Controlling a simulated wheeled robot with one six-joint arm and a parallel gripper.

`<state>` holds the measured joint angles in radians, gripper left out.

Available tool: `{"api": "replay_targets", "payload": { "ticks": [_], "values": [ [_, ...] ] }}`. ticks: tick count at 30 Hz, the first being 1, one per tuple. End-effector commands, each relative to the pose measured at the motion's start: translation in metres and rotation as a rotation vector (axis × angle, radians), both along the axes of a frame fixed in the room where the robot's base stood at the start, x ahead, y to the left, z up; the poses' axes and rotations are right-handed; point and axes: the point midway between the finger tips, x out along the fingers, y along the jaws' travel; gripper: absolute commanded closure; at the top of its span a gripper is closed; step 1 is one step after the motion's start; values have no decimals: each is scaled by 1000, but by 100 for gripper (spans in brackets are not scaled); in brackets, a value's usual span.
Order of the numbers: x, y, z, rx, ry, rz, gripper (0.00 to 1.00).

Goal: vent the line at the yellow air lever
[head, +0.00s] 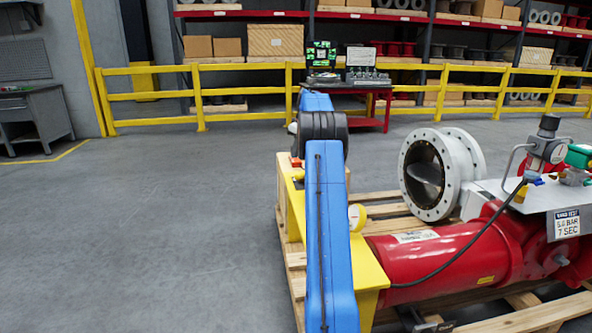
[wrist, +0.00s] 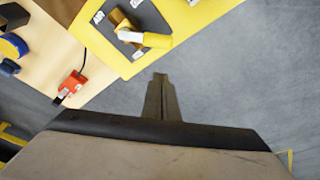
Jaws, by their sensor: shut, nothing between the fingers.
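In the wrist view, a lever with a yellow handle (wrist: 158,41) and a pale section lies across a dark grey plate (wrist: 152,17) with small white labels. The plate is on a yellow panel (wrist: 110,58) at the top of the picture. My gripper (wrist: 162,78) is shut and empty, its fingertips below the lever and apart from it in the picture. I cannot tell the height between them. In the head view, my blue arm hides the gripper and the lever. A yellow stand (head: 370,277) shows beside the arm.
A red actuator (head: 435,258) and a white flanged valve (head: 430,178) rest on a wooden pallet (head: 525,318). A red block (wrist: 72,83) with a black cable lies left of the panel in the wrist view. Open floor (head: 150,230) is at left. A yellow railing (head: 240,92) crosses behind.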

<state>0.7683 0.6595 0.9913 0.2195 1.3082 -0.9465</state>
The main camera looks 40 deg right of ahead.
Motion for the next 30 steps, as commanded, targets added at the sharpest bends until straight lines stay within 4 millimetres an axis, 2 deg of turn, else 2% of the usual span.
{"api": "replay_targets", "payload": {
  "ticks": [4,8,25,30],
  "values": [
    [8,-8,13,22,-64,2,100],
    [12,-8,8,27,-72,4,100],
    [43,-3,-80,28,-68,3,100],
    [20,-6,-83,25,-69,2,100]
  ]
}}
